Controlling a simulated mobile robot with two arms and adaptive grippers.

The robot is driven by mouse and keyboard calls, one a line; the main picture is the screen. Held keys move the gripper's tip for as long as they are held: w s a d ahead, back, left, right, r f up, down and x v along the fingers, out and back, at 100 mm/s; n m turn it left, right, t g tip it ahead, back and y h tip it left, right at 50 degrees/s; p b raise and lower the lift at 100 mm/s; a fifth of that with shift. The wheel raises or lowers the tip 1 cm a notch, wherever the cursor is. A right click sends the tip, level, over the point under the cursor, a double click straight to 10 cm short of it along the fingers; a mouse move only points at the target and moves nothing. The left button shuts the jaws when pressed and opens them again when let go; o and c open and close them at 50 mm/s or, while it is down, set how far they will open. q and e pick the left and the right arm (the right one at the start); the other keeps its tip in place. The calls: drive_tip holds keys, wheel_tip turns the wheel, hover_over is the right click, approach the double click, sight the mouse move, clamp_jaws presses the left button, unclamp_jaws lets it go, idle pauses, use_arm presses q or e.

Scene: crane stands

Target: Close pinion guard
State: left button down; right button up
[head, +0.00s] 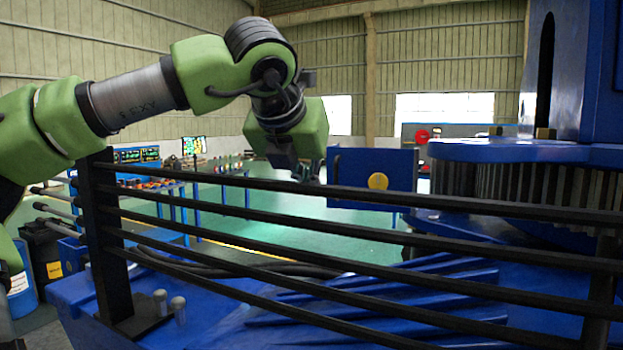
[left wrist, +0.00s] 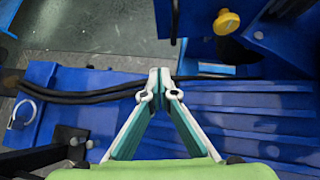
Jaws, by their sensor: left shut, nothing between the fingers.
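In the left wrist view the panel (left wrist: 195,18) and yellow knob (left wrist: 227,22) show at the top. My left gripper (head: 308,174) is just left of the panel's left edge, pointing down. Its fingertips (left wrist: 159,80) are shut together and empty, apart from the knob. My right gripper is not in view.
Black horizontal rails (head: 290,241) on a post (head: 100,240) cross the foreground. Below lies a ribbed blue base (head: 390,290) with black cables (head: 230,265). A blue column (head: 590,70) rises at right. Green floor (head: 270,215) behind is open.

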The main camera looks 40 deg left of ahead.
use_arm(q)
drive_tip(key=w+a+f+p, duration=0.3)
drive_tip(key=w+a+f, duration=0.1)
drive_tip(key=w, duration=0.3)
drive_tip(key=shift+w, duration=0.35)
drive_tip(key=shift+f, duration=0.15)
drive_tip(key=shift+w+a+p, duration=0.1)
drive_tip(key=shift+w+p, duration=0.05)
drive_tip(key=shift+p, duration=0.15)
